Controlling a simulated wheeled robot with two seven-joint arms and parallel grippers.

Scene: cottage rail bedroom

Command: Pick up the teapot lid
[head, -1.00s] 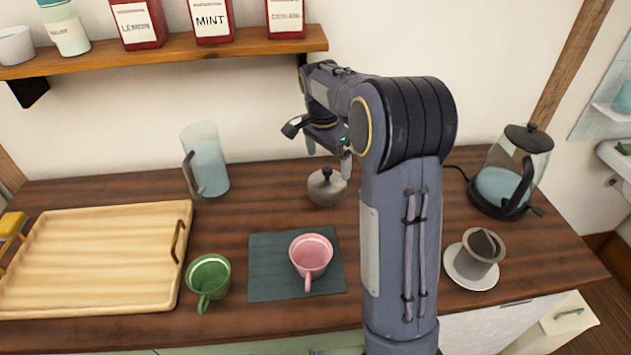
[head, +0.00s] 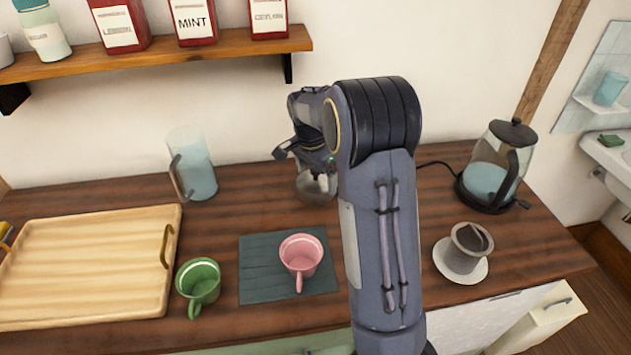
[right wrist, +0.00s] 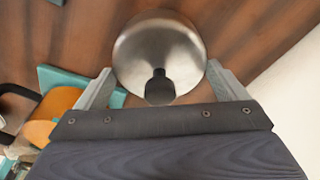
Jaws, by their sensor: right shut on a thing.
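The teapot lid (head: 312,192) is a steel dome with a black knob on the dark wooden counter, partly hidden by my right arm in the head view. My right gripper (head: 322,172) is over it, pointing down. In the right wrist view the lid (right wrist: 160,42) sits between the two fingers of the right gripper (right wrist: 160,68), one on each side of the dome, with the knob towards the palm. The gripper is shut on it. The lid looks still at counter level. My left gripper is not in view.
A pink mug (head: 301,254) stands on a dark mat (head: 262,284), with a green mug (head: 199,283) to its left. A wooden tray (head: 60,300), a glass pitcher (head: 192,165), a kettle (head: 487,180) and a dripper (head: 468,245) stand around. A shelf (head: 190,52) hangs above.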

